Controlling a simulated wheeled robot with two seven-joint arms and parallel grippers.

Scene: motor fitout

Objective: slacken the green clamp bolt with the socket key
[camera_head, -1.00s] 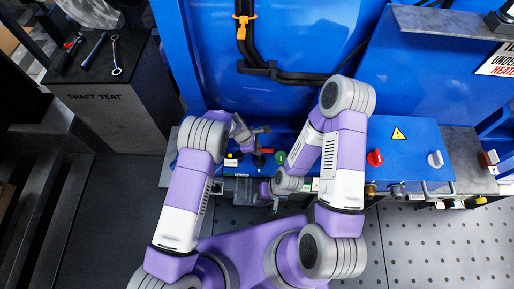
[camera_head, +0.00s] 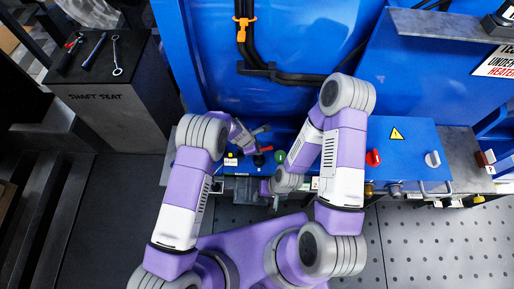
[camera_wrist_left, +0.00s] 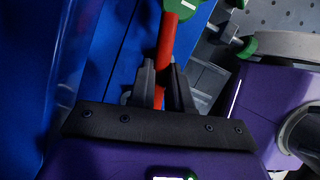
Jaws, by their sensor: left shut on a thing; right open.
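My left gripper (camera_wrist_left: 163,85) is shut on a red rod (camera_wrist_left: 167,42) in the left wrist view; I cannot tell for sure that this is the socket key. A green part with a white mark (camera_wrist_left: 187,6) shows at the rod's far end, cut by the frame edge. In the head view my left gripper (camera_head: 259,139) is over the blue machine's front ledge, close to a round green part (camera_head: 280,157), which may be the clamp bolt. My right gripper (camera_head: 277,199) is open and apart from it, low in front of the ledge, partly hidden by its own wrist.
A red knob (camera_head: 373,158) and a pale knob (camera_head: 433,159) stand on the ledge to the right. Several hand tools (camera_head: 94,50) lie on the shaft seat stand (camera_head: 125,105). Black cables run up the blue panel.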

